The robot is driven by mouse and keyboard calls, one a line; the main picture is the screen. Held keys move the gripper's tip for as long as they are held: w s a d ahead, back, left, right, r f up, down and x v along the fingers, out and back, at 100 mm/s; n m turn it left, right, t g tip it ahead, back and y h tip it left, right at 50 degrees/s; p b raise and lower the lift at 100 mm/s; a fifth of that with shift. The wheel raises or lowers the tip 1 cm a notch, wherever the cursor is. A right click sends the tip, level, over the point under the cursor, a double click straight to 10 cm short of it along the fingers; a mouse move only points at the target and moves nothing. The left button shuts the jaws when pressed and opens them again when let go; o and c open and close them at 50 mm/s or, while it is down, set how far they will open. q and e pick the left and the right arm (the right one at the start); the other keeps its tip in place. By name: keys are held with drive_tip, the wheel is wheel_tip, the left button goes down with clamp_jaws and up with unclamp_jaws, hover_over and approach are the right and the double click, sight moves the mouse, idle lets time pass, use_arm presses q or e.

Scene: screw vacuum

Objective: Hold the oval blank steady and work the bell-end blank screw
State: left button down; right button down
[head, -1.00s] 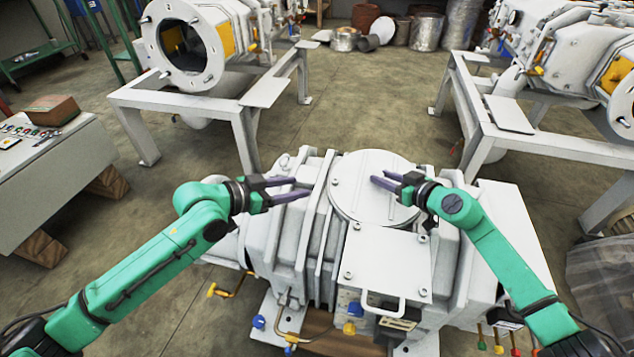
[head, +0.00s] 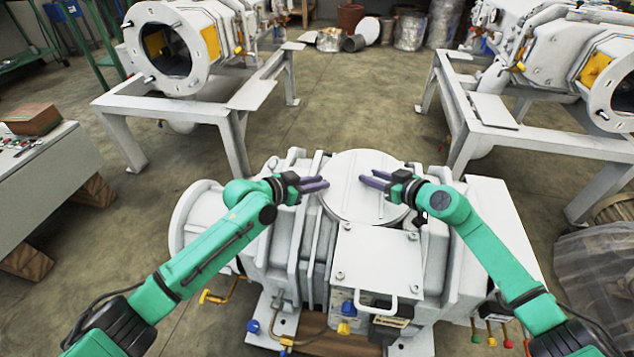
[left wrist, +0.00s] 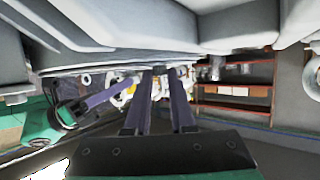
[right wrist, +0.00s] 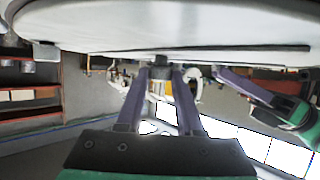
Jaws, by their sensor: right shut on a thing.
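A pale, round-looking blank (head: 350,205) lies flat on top of the white pump body. I cannot tell from its shape whether it is the oval blank. My right gripper (head: 368,179) is low over its middle, shut on a small dark piece (right wrist: 160,60) that shows between the fingertips in the right wrist view. The fingers hide most of this piece. My left gripper (head: 322,184) is at the blank's left edge, its fingers a little apart, pointing toward the right gripper. The left wrist view shows a gap between its fingertips (left wrist: 161,72). I cannot make out a bell-end screw.
The white pump body (head: 270,235) has a square bolted plate (head: 378,258) with a handle in front of the blank. A round flange (head: 190,225) is at its left end. Similar machines on white stands (head: 235,120) stand behind on both sides, with open floor between.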

use_arm(q)
drive_tip(key=shift+w+a+f+m+g, duration=0.1)
drive_tip(key=shift+m+g, duration=0.3)
drive_tip(key=shift+m+h, duration=0.3)
drive_tip(key=shift+h, duration=0.1)
drive_tip(key=c, duration=0.8)
unclamp_jaws()
drive_tip(key=shift+o, duration=0.2)
drive_tip(key=v, duration=1.2)
drive_tip(key=shift+w, duration=0.2)
